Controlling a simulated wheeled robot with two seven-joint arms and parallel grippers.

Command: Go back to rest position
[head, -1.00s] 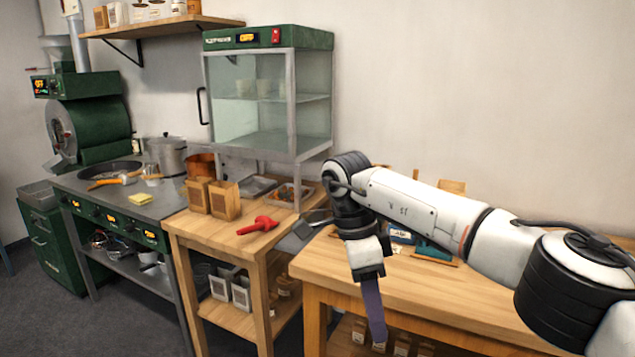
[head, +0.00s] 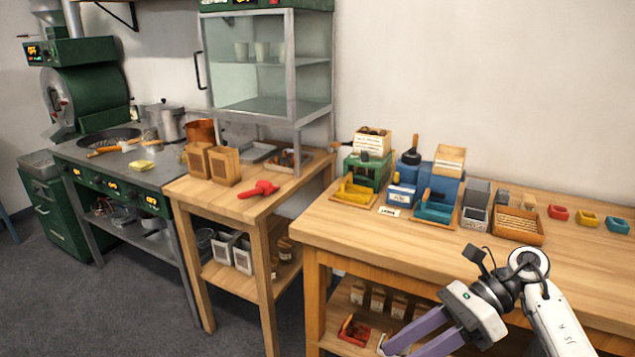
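My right gripper (head: 408,350) is at the lower right of the head view, in front of the right wooden table's front edge. Its two purple fingers point down and to the left with a gap between them, and nothing shows between them. My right arm comes in from the lower right corner. My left gripper and arm are not in view.
The right wooden table (head: 335,232) holds green and blue devices, a wooden tray (head: 518,228) and small coloured bins. A red scoop (head: 258,190) and paper bags (head: 223,166) lie on the smaller table under a glass cabinet (head: 243,75). The right table's front part is clear.

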